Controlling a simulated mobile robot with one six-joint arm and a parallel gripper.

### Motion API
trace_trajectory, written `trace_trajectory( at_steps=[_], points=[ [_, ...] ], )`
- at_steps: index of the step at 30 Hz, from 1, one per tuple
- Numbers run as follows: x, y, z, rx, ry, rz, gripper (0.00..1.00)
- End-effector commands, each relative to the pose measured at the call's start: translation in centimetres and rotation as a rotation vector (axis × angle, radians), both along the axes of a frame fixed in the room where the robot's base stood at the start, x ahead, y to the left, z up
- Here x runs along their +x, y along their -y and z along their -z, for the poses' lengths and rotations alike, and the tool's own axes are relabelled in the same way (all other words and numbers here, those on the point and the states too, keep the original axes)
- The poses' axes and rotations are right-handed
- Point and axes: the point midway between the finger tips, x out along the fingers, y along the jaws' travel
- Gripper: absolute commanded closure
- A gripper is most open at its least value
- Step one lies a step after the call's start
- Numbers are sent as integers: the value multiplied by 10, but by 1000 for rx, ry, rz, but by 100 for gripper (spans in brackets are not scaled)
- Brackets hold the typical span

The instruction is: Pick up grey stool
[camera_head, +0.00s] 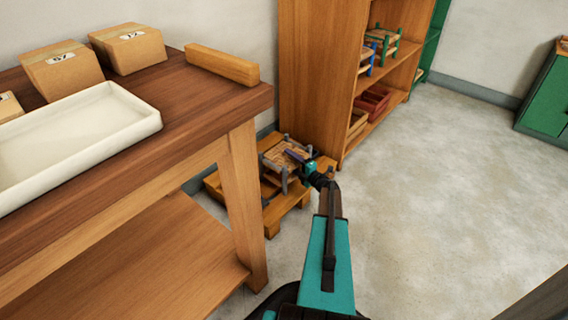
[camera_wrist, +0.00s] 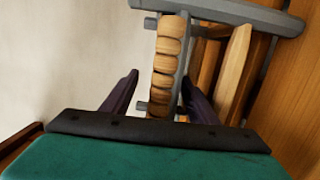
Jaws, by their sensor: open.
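The grey stool (camera_head: 278,158) has grey legs and a wooden slatted seat. It stands on a low wooden pallet between the workbench and the shelf unit. My gripper (camera_head: 297,157) is at the stool's right side, close to the seat. In the wrist view the stool's slatted seat edge (camera_wrist: 166,58) and grey frame fill the upper middle. My gripper's two dark fingers (camera_wrist: 160,78) are apart, with the seat edge showing between them. The fingers do not look closed on it, and I cannot tell whether either touches. The lower part of the stool is partly hidden.
The low pallet (camera_head: 284,216) lies on the floor. A workbench (camera_head: 190,100) with a white tray (camera_head: 140,115), boxes and a wooden block stands left. A wooden shelf unit (camera_head: 318,70) rises behind, holding other small stools and a red crate (camera_head: 373,103). Floor to the right is clear.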

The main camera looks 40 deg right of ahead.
Motion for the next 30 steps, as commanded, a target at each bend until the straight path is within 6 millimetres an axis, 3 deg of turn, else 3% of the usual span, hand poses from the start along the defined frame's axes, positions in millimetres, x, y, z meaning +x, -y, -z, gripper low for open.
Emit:
trace_trajectory(
  at_steps=[9, 26, 30],
  points=[
    [29, 3, 2, -1, 1, 0, 46],
    [30, 4, 1, -1, 0, 2, 46],
    [30, 4, 1, -1, 0, 2, 65]
  ],
)
